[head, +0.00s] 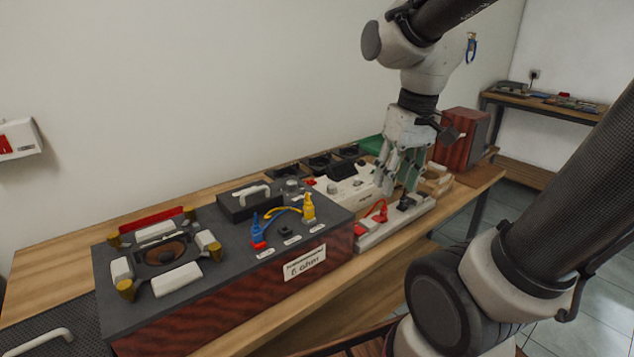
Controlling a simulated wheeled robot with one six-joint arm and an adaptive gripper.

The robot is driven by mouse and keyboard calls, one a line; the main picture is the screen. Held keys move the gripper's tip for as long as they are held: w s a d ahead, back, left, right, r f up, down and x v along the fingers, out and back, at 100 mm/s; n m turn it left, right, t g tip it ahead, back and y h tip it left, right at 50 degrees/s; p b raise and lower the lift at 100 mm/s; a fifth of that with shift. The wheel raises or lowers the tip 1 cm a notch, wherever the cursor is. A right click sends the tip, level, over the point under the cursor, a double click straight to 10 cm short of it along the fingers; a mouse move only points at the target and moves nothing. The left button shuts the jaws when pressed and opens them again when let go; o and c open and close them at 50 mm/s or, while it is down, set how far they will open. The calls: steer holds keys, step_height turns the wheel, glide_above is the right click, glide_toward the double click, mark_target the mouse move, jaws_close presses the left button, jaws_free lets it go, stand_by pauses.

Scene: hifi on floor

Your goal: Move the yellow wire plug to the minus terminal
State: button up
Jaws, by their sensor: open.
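The yellow wire plug (308,207) stands upright on the right part of the grey top of a box labelled "8 ohm" (304,263). A yellow wire curves left from it. A blue plug (256,228) stands to its left, at a red terminal (258,245). A black terminal (285,231) between the two plugs looks empty. The small labels in front of the terminals are too small to read, so I cannot tell which is minus. My gripper (397,188) is open and empty, pointing down over the white panel to the right of the box, apart from the yellow plug.
The white panel (345,191) carries a red wire (379,211) and other parts. A black block with a white handle (252,193) stands behind the plugs. A round speaker unit (166,255) with clamps fills the box's left side. A reddish wooden box (462,138) stands behind my gripper.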

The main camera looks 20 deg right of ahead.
mark_target(309, 205)
steer(key=w+a+f+n+g+y, duration=0.1)
steer(key=w+a+f+n+y, duration=0.15)
steer(key=w+a+n, duration=0.45)
steer(key=w+a+f+n+g+y, duration=0.1)
steer(key=w+a+f+n+g, duration=0.15)
steer(key=w+n, duration=0.65)
steer(key=a+f+n, duration=0.1)
steer(key=f, duration=0.1)
steer(key=s+a+f+n, duration=0.1)
steer(key=f+n, duration=0.1)
steer(key=f, duration=0.1)
steer(key=s+a+f+n, duration=0.1)
steer(key=f+n, duration=0.1)
steer(key=shift+a+f+t, duration=0.3)
steer(key=shift+t, duration=0.05)
steer(key=shift+c, duration=0.4)
jaws_close()
steer(key=shift+o, duration=0.4)
jaws_free()
